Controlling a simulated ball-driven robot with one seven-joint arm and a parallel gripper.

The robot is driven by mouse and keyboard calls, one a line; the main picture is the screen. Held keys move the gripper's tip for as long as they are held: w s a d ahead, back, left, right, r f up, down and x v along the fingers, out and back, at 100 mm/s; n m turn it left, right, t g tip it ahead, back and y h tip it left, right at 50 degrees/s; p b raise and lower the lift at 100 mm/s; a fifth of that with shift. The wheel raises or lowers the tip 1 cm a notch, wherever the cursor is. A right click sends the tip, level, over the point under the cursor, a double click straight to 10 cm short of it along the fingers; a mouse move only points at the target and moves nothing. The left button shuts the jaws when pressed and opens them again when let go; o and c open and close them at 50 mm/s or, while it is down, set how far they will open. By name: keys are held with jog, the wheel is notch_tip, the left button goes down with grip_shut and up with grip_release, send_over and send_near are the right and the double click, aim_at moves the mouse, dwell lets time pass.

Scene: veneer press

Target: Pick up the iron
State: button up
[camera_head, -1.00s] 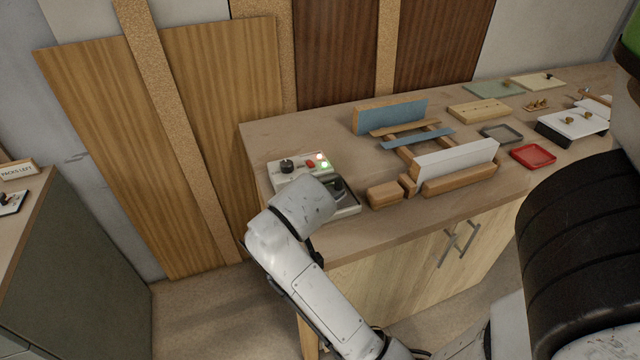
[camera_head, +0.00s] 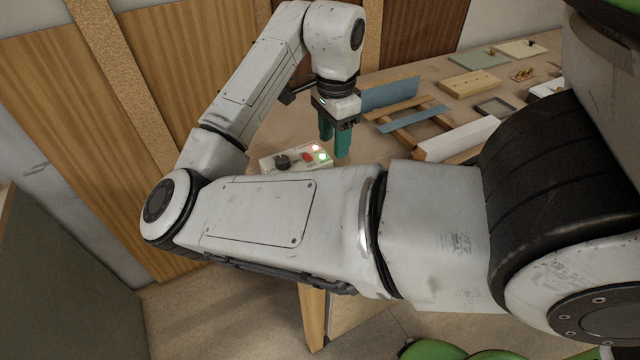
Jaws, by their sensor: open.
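I cannot make out the iron in the current view; my forearm hides the bench front beside the control box. My gripper (camera_head: 335,140) has two teal fingers pointing down, apart and with nothing between them. It hangs just above and beside the control box (camera_head: 295,157), which has a dark knob, a red button and lit lamps. Whether the fingers touch anything below cannot be told.
Behind and right of my gripper are a blue-faced board (camera_head: 392,92), a wooden frame with a blue strip (camera_head: 412,119) and a white block (camera_head: 460,138). Tall veneer panels (camera_head: 140,120) lean behind the bench. A grey-green cabinet (camera_head: 60,270) stands at left.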

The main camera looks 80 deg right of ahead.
jog(key=shift+a+f, duration=0.1)
jog(key=shift+f, duration=0.2)
notch_tip(320, 180, down, 5)
jog(key=shift+w, duration=0.15)
jog(key=shift+w+a+f, duration=0.1)
jog(key=shift+w+f, duration=0.1)
jog(key=shift+f, duration=1.1)
jog(key=shift+w+f, duration=0.15)
jog(key=shift+f, duration=1.15)
jog(key=shift+c, duration=0.2)
jog(key=c, duration=0.9)
